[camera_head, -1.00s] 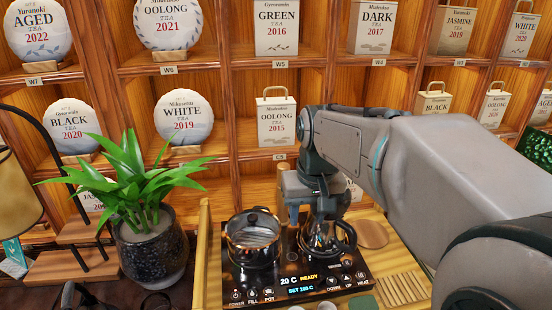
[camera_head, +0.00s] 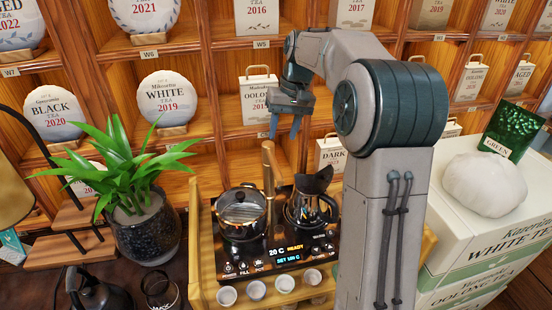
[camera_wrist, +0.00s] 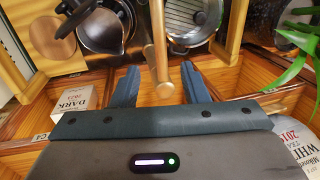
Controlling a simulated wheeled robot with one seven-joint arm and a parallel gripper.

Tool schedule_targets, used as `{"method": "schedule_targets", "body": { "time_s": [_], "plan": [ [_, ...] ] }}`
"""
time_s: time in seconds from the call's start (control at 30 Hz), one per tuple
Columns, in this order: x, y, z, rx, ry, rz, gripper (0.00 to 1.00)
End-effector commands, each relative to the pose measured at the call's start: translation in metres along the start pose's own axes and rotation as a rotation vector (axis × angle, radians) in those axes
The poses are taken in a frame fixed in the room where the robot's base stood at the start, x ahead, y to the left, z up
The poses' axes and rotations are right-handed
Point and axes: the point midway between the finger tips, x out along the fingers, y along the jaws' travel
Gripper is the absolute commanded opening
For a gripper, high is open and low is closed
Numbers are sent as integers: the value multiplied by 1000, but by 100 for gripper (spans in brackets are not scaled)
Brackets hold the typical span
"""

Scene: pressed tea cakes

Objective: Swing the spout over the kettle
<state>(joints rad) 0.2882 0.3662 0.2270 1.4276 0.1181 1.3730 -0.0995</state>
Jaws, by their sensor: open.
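The kettle (camera_head: 311,207) stands on the right of the black hob, its dark lid (camera_head: 316,180) tilted up; the wrist view shows its open steel mouth (camera_wrist: 101,30). The wood-coloured spout (camera_head: 268,160) rises behind the hob, between the kettle and the pot. In the wrist view the spout (camera_wrist: 158,50) runs up between the fingers in the picture, its rounded end near them. I cannot tell exactly where its outlet points. My gripper (camera_head: 284,126) is open and empty, fingers down, above and behind the spout's top; it also shows in the wrist view (camera_wrist: 160,84). No contact is visible.
The lidded pot (camera_head: 241,212) stands left on the hob (camera_head: 240,262). Several small cups (camera_head: 256,290) line its front. A plant (camera_head: 140,190) stands left. Shelves with tea cakes (camera_head: 165,105) and boxes rise close behind my gripper. Stacked white boxes (camera_head: 490,215) stand right.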

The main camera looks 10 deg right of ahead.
Motion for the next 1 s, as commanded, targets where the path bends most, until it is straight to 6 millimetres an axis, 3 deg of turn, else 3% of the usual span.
{"method": "schedule_targets", "body": {
  "time_s": [0.2,0.4,0.6,0.87,0.9,1.0],
  "plan": [
    [48,-1,1,0,-5,-1,41],
    [80,-1,1,0,-3,0,41],
    [95,0,0,0,0,1,41],
    [97,0,0,0,1,1,41],
    [97,0,0,0,1,1,38],
    [97,0,0,0,1,1,10]
  ]
}}
